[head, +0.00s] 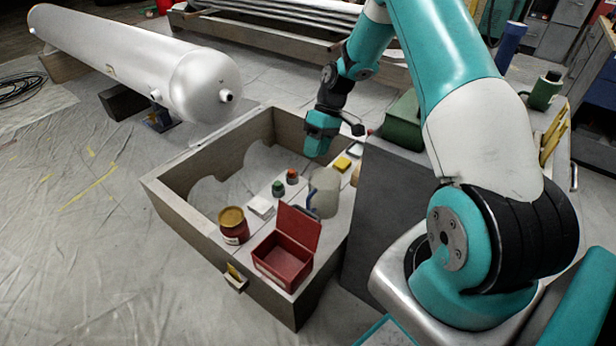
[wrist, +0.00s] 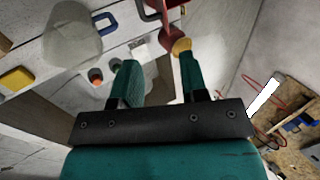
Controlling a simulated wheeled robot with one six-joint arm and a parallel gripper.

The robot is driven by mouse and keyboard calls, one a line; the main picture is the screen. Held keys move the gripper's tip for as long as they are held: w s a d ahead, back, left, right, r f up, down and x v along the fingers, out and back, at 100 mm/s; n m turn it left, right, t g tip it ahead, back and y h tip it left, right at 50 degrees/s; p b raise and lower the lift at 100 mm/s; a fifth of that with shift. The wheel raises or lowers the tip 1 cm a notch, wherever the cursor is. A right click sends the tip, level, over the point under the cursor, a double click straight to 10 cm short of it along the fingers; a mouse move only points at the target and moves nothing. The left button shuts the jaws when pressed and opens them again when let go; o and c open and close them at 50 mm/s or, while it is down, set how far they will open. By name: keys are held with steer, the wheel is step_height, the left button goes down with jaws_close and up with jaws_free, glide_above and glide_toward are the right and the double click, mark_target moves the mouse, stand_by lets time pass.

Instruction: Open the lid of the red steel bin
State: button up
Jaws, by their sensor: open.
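The red steel bin (head: 282,262) stands on the front corner of the wooden crate's top board. Its lid (head: 298,224) stands raised at the back right, and the bin's inside shows from above. My gripper (head: 318,150) hangs over the crate, behind and above the bin, well apart from it. In the wrist view my gripper (wrist: 160,80) has its two fingers spread with nothing between them. Red parts show at the top edge of the wrist view; I cannot tell which belong to the bin.
A red can with a gold top (head: 233,225), a grey mug (head: 324,192), small capped bottles, a white box (head: 261,207) and a yellow block (head: 342,164) share the crate (head: 180,205). A large silver tank (head: 140,60) lies behind left. Sheeted floor is clear at front left.

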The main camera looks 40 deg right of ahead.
step_height(320, 180, down, 2)
steer(key=d+f, duration=0.1)
steer(key=d, duration=0.2)
steer(key=b, duration=0.3)
glide_toward(302, 223)
steer(key=w+f, duration=0.3)
steer(key=f, duration=0.5)
jaws_close()
steer(key=shift+d, duration=0.1)
